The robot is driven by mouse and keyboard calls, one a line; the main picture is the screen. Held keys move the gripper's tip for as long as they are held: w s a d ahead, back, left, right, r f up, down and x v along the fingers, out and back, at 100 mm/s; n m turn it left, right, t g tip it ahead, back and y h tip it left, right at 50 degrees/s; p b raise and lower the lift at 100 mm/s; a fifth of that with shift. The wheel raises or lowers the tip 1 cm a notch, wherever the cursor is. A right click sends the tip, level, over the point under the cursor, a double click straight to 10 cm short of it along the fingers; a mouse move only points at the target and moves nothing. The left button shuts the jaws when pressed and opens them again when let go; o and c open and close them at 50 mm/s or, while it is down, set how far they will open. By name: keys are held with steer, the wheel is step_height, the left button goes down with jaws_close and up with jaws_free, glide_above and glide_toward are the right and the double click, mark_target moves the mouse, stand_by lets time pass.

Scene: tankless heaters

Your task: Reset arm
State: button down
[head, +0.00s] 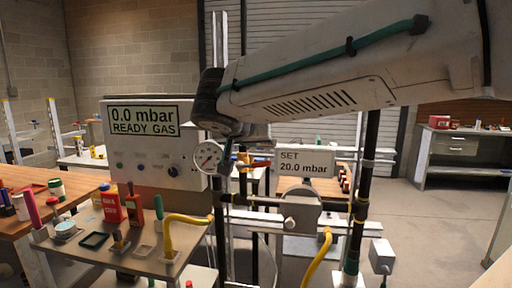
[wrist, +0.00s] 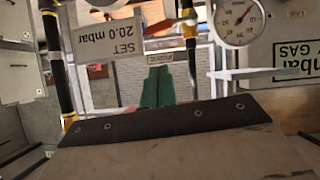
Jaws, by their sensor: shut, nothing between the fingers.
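My gripper (wrist: 158,88) shows in the wrist view as two green fingers side by side, closed together with nothing between them, above a dark plate. In the head view my arm comes in from the upper right and bends down near the middle; I cannot make out the fingertips there. Close to the bend are a round white pressure gauge (head: 208,156) with a red needle and a grey sign reading SET 20.0 mbar (head: 305,162). The gauge (wrist: 238,20) and the sign (wrist: 112,47) also show upside down in the wrist view.
A panel reading 0.0 mbar READY GAS (head: 145,122) stands left of the gauge. Black pipes (head: 362,190) and yellow hoses (head: 186,219) are in front. A metal bench (head: 150,262) holds red containers and small trays. Clear floor (head: 420,225) lies at right.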

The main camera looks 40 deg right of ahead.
steer(key=shift+s+a+r, duration=0.2)
steer(key=shift+s+a, duration=0.1)
stand_by(0.4)
